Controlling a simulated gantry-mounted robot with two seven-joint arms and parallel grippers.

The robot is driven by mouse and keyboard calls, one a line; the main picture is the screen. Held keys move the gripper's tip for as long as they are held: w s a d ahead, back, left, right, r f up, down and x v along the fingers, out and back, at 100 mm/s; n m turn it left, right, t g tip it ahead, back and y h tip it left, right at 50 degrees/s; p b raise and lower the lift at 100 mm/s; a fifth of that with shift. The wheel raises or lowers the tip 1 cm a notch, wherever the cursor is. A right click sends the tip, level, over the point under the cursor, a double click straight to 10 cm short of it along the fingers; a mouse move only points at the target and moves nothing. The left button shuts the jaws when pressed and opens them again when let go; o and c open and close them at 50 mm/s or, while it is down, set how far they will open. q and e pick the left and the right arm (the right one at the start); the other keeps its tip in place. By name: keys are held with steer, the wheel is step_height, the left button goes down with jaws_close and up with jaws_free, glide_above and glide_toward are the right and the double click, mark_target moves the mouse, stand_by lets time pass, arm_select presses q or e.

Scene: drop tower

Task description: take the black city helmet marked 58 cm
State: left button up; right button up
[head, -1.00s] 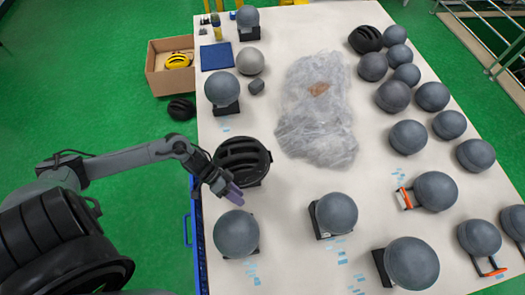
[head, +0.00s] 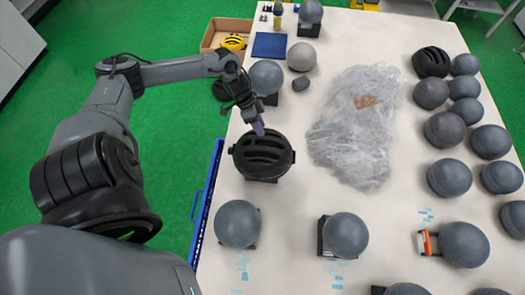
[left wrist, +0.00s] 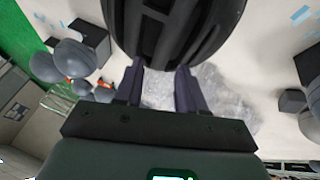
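A black vented helmet (head: 263,156) sits on a dark stand near the left edge of the table. No size mark is readable on it. A second black helmet (head: 431,62) lies at the far right among grey spheres. My left gripper (head: 258,127) is at the far rim of the near helmet, pointing down. In the left wrist view the helmet (left wrist: 175,28) fills the top, and my left gripper (left wrist: 160,72) has its two fingers apart at its rim. I cannot tell whether they touch it. My right gripper is out of view.
Grey head-like spheres stand on the table, one (head: 237,224) nearer than the helmet and one (head: 266,77) beyond it. Crumpled clear plastic (head: 350,145) lies to the right. A cardboard box (head: 212,36) with a yellow helmet (head: 233,42) stands on the green floor.

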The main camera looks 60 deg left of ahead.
mark_target(267, 137)
arm_select(q)
steer(key=shift+p+x, duration=0.45)
steer(key=shift+x, duration=2.35)
steer(key=shift+w+a, duration=0.1)
steer(key=shift+w, duration=0.1)
jaws_close()
steer(key=shift+r, duration=0.1)
